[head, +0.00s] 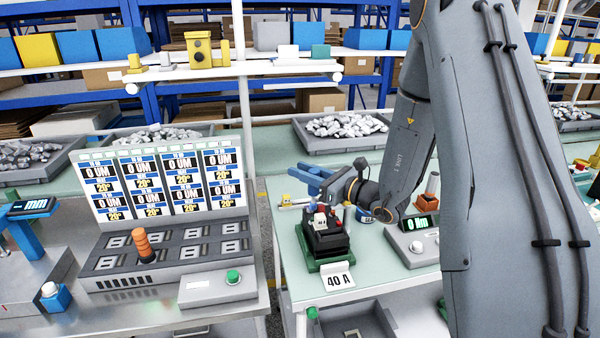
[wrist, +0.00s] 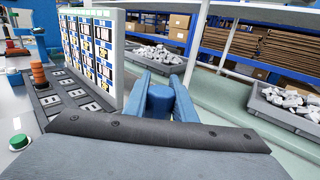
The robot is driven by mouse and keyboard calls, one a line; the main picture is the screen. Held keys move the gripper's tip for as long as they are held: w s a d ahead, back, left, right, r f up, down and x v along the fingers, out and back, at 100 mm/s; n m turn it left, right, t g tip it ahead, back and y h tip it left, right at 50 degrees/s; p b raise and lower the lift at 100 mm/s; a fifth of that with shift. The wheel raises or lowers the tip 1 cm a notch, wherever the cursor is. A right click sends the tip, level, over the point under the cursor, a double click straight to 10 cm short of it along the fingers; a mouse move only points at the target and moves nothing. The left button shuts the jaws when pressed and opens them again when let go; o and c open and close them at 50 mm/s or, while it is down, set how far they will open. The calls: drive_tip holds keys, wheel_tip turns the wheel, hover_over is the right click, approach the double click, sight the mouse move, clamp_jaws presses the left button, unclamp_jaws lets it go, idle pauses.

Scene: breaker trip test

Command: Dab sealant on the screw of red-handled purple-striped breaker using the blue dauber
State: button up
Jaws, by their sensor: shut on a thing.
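My gripper (head: 312,180) has blue fingers and hangs above the back of the green-topped bench. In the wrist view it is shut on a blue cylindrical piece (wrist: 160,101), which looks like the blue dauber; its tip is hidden. A black breaker (head: 326,236) sits in a green holder (head: 337,264) behind a "40 A" card, just below and in front of my gripper, apart from it. Small red, blue and white parts show on its top. Its purple stripe and screw are too small to make out.
A test panel (head: 165,180) with several displays and an orange-stacked post (head: 144,246) stands at left. A grey meter (head: 413,243) and a small blue container (head: 366,213) are right of the breaker. Grey bins of metal parts (head: 342,142) line the back.

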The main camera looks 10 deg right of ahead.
wheel_tip(320, 180, up, 6)
drive_tip(key=p, duration=0.3)
idle(0.5)
drive_tip(key=shift+r+p, duration=0.15)
drive_tip(key=shift+p, duration=0.2)
wheel_tip(320, 180, up, 3)
drive_tip(key=shift+f+p, duration=0.1)
drive_tip(key=shift+p, duration=0.65)
